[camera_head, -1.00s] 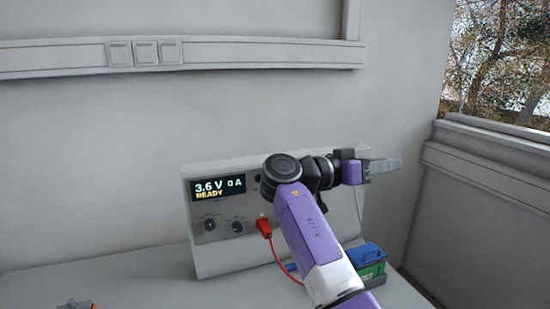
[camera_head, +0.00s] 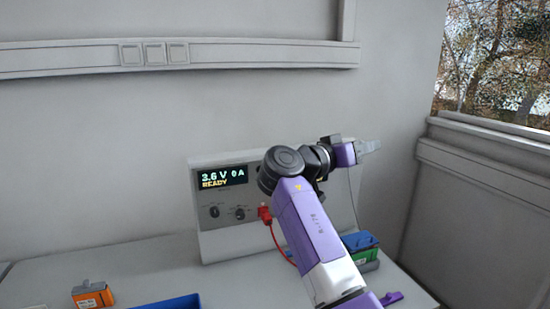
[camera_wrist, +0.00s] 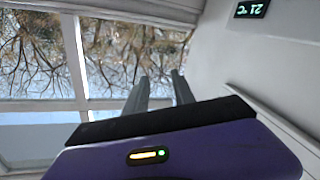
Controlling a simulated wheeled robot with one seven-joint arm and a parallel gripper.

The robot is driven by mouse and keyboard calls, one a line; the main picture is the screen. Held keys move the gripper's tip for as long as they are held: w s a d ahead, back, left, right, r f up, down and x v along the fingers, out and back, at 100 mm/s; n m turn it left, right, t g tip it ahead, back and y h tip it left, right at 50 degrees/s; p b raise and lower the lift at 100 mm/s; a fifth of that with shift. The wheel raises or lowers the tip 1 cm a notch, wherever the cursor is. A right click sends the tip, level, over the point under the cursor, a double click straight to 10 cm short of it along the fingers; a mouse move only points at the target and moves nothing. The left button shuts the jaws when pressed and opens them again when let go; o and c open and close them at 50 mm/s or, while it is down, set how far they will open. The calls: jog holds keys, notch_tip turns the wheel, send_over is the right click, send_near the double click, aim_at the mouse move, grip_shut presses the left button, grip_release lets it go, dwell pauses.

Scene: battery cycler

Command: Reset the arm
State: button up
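My purple arm reaches up in front of the battery cycler (camera_head: 215,238), a grey box with a display reading "3.6 V 0 A READY". My gripper (camera_head: 376,146) is raised to the right of the cycler and points right toward the window. In the wrist view its two grey fingers (camera_wrist: 161,78) stand apart with nothing between them, and the window lies beyond. My arm hides the middle and right part of the cycler's front.
A red plug (camera_head: 265,213) with a red lead sits in the cycler's front. A green and blue battery (camera_head: 362,245) stands right of my arm. An orange battery (camera_head: 92,294) and a blue tray (camera_head: 170,302) are at the front left. The air around my gripper is clear.

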jog(key=w+a+f+n+t+y+b, duration=0.2)
jog(key=a+f+n+t+y+b, duration=0.35)
jog(key=f, duration=0.95)
jog(key=s+a+f+n+t+y+b, duration=0.1)
jog(key=s+a+f+n+y+b, duration=0.25)
jog(key=f, duration=0.65)
jog(key=s+a+f+n+t+y+b, duration=0.1)
jog(key=s+a+f+y, duration=0.2)
jog(key=s+f+y, duration=0.5)
jog(key=s+d+f+m+g+h+b, duration=0.1)
jog(key=s+d+f+b, duration=0.3)
jog(key=s+f+b, duration=0.95)
jog(key=s+d+f+m+g+b, duration=0.1)
jog(key=s+d+f+b, duration=0.2)
jog(key=s+f, duration=1.2)
jog(key=s+d+f+m+g+h+b, duration=0.1)
jog(key=s+d+f+b, duration=0.55)
jog(key=s, duration=1.65)
notch_tip(320, 180, up, 19)
jog(key=a+p, duration=0.2)
jog(key=p, duration=1.3)
jog(key=shift+a+p, duration=0.2)
jog(key=shift+p, duration=0.15)
